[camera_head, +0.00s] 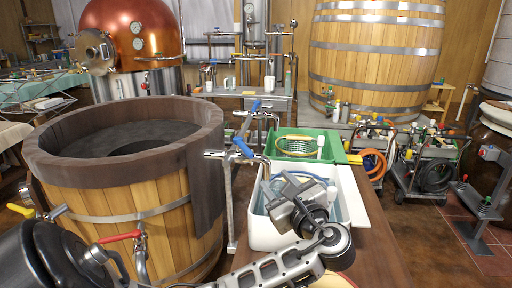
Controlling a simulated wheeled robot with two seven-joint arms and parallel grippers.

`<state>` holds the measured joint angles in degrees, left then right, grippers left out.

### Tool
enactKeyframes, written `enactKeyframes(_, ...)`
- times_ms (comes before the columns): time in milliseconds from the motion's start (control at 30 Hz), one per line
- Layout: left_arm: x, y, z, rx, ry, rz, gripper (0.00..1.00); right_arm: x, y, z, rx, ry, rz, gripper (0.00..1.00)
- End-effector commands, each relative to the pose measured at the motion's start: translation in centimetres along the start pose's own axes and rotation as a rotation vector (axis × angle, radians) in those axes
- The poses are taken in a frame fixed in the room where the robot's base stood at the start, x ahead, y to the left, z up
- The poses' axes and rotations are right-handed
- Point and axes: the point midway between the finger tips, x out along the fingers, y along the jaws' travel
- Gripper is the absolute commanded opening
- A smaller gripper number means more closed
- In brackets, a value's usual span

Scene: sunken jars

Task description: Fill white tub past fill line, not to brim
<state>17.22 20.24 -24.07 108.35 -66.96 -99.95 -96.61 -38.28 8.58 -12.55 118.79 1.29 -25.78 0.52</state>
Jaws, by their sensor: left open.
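The white tub (262,232) stands on the brown bench at right of centre, and its inside looks bluish. I cannot tell a fill line or the water level, because my arm covers much of the tub. My left gripper (290,195) is over the tub, open, with nothing seen between its fingers. A tap with a blue lever (243,147) sits at the wooden vat's right side, and its spout ends near the tub's back left corner. I cannot see any stream from it. My right gripper is not in view.
The large wooden vat (125,195) fills the left, with a red-lever tap (120,237) low on its front. A green crate (330,144) with a coiled yellow hose is behind the tub. Carts with hoses (428,160) stand at right. Brown bench (385,250) is bare right of the tub.

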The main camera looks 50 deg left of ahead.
Motion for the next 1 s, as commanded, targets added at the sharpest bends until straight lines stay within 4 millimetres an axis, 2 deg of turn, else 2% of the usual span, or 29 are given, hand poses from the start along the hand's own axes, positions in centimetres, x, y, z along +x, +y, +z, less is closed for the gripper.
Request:
enactKeyframes(100,0.1,0.3,-0.2,0.107,-0.002,0.005,0.41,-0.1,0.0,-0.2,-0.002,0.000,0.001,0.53)
enactKeyframes(267,1.4,0.4,-0.2,0.126,-0.004,0.006,0.41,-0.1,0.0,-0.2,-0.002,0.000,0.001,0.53)
enactKeyframes(800,12.5,0.4,-0.1,0.121,-0.003,0.008,0.41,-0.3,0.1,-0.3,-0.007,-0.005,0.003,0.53)
enactKeyframes(1000,15.1,0.4,-0.2,0.119,-0.001,0.006,0.41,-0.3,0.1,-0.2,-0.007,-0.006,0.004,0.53)
